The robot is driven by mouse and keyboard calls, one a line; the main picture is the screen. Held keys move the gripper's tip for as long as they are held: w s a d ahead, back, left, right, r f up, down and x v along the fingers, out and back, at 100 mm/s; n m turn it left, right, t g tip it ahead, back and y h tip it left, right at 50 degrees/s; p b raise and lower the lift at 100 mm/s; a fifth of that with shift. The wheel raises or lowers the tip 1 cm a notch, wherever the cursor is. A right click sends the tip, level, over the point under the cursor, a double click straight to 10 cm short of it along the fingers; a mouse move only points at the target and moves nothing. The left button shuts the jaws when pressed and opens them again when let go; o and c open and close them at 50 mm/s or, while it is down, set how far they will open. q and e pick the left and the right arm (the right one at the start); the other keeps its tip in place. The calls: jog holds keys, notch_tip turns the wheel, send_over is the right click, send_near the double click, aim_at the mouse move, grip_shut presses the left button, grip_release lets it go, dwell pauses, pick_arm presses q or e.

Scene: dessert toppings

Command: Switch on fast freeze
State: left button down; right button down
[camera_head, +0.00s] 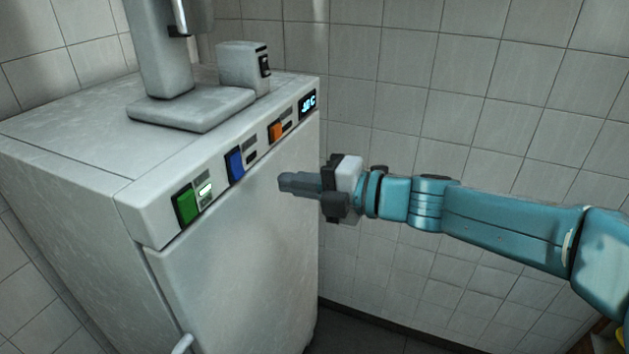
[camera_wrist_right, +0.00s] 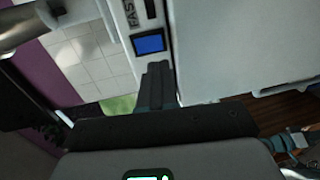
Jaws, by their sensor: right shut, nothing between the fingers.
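A white freezer (camera_head: 240,260) has a control strip along its top front edge. The blue switch (camera_head: 235,165) is second from the left on that strip, and the small lamp (camera_head: 252,156) beside it looks dark. In the right wrist view the blue switch (camera_wrist_right: 149,43) sits next to a partly visible label starting "FAS". My right gripper (camera_head: 284,182) is shut and empty, to the right of and a little below the blue switch. Its fingertips (camera_wrist_right: 156,68) show close to the switch in the wrist view; whether they touch cannot be told. My left gripper is not in view.
A green switch (camera_head: 186,206) with a lit lamp (camera_head: 205,191) is on the left. An orange switch (camera_head: 275,132) and a lit display (camera_head: 308,102) are on the right. A grey appliance (camera_head: 190,110) stands on top. A tiled wall (camera_head: 450,90) is behind.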

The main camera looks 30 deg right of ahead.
aim_at(240, 176)
jog(key=x, duration=0.7)
jog(key=shift+w+a+p, duration=0.25)
jog(key=shift+w+p, duration=0.05)
jog(key=shift+p, duration=0.1)
jog(key=shift+w+a+f+t+b, duration=0.15)
jog(key=shift+t+b, duration=0.15)
jog(key=shift+b, duration=0.75)
